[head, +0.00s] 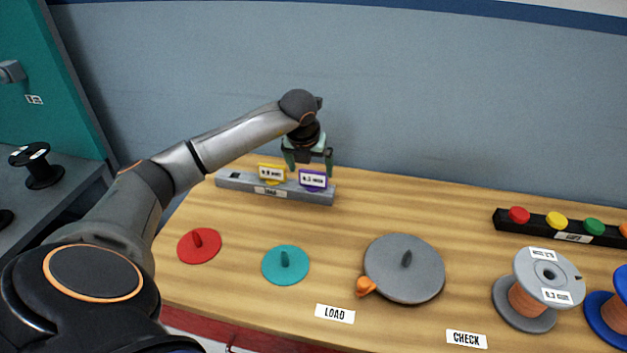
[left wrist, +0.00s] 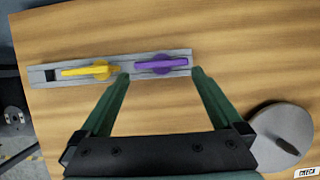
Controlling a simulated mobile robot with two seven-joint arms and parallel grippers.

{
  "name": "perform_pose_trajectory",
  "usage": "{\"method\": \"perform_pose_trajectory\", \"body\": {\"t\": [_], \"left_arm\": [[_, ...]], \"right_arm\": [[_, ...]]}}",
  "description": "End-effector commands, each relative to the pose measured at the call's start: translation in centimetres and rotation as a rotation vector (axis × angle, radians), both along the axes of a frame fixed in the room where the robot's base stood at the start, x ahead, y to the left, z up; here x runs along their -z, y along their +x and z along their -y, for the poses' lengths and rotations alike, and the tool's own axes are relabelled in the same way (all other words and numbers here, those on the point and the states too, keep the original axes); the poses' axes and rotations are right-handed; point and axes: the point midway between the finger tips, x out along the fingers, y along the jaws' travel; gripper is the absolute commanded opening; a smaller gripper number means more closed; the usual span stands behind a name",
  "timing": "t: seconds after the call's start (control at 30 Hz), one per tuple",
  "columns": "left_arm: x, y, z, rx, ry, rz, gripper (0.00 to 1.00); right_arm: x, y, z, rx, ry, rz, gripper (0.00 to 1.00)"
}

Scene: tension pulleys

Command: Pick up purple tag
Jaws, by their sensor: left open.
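The purple tag (head: 313,180) stands upright in the right part of a grey slotted rack (head: 233,183) at the back of the wooden table. It carries a white label. From above, the left wrist view shows the purple tag (left wrist: 160,63) as a narrow bar with a rounded middle. My left gripper (head: 308,172) is open above and close to the tag. In the left wrist view its two green fingers (left wrist: 160,74) lie to either side of the purple tag, with nothing held. Whether the fingertips are down at tag height cannot be told. My right gripper is not in view.
A yellow tag (head: 271,172) stands just left of the purple one, near a finger. Red (head: 199,246), teal (head: 285,265) and grey (head: 404,268) discs lie in front. A grey spool (head: 540,285) and a black button bar (head: 575,228) are at right.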

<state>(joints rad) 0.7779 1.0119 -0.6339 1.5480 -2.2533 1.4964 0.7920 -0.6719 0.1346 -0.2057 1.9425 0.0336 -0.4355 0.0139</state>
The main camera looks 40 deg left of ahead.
Motion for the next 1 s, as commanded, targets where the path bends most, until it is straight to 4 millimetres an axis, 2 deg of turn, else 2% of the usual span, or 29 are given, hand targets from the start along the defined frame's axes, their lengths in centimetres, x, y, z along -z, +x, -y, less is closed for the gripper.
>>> {"method": "perform_pose_trajectory", "body": {"t": [0.4,0.7,1.0], "left_arm": [[4.3,2.0,-0.9,0.000,-0.001,0.000,1.00],[4.7,2.2,-1.1,0.001,0.002,0.000,1.00],[4.7,2.2,-1.1,0.001,0.001,0.001,0.66]], "right_arm": [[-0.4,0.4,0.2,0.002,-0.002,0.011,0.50],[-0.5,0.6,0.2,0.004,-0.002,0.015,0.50],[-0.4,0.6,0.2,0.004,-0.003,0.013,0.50]]}}
